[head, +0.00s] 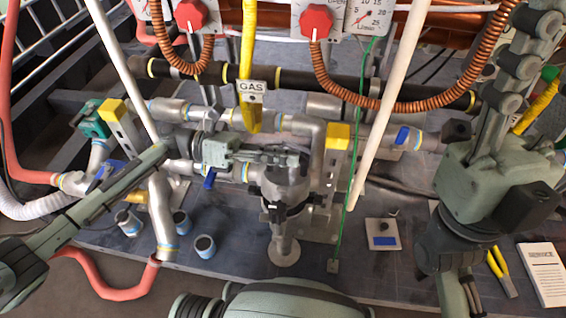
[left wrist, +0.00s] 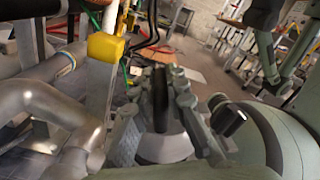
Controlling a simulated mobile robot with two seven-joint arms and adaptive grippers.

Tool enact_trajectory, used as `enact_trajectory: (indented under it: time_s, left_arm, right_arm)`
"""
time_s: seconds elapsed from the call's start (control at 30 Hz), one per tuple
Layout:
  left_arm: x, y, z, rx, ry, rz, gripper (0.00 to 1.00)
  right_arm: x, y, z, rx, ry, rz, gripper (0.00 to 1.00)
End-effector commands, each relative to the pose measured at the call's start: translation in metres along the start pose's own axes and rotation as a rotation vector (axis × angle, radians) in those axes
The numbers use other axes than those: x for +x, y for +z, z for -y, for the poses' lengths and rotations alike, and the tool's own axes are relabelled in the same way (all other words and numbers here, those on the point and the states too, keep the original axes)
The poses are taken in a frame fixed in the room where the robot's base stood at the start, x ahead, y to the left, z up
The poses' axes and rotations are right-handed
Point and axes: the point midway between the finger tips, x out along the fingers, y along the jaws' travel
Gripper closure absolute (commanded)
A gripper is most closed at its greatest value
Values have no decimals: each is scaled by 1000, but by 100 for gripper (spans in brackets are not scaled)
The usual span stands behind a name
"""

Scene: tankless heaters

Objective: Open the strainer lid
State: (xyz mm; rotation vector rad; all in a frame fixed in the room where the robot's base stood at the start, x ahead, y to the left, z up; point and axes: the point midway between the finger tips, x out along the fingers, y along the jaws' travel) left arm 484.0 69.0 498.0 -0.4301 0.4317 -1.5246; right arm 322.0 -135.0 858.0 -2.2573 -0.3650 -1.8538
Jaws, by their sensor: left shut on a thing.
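The strainer (head: 285,186) is a grey metal body with a dark clamp band, standing among the pipes above a round floor flange. My left gripper (head: 290,156) reaches in from the left and is shut at the strainer's top, on the lid. In the left wrist view its fingers (left wrist: 160,105) sit on both sides of a dark-and-grey round edge, the lid (left wrist: 168,140). The fingers hide part of the lid, and I cannot tell how far it is raised. My right gripper (head: 520,45) points up at the right, away from the strainer; its fingertip gap is unclear.
A white pole (head: 388,105) and a thin green wire (head: 352,150) stand right of the strainer. A yellow GAS pipe (head: 249,50) comes down behind it. Several cups (head: 205,246) are at the lower left. A service booklet (head: 543,272) lies at the right.

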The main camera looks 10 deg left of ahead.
Motion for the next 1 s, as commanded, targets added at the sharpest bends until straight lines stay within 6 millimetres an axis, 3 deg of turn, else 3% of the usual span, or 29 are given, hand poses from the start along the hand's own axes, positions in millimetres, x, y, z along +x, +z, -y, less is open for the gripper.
enact_trajectory:
  time_s: [0.23, 1.0]
  left_arm:
    - [-1, 12, -12, -149, 4, 4, 100]
    - [-2, 18, -19, -141, 7, 3, 100]
  right_arm:
    - [-6, 4, 0, 0, -1, 9, 60]
    - [5, 3, 2, -6, -43, -33, 60]
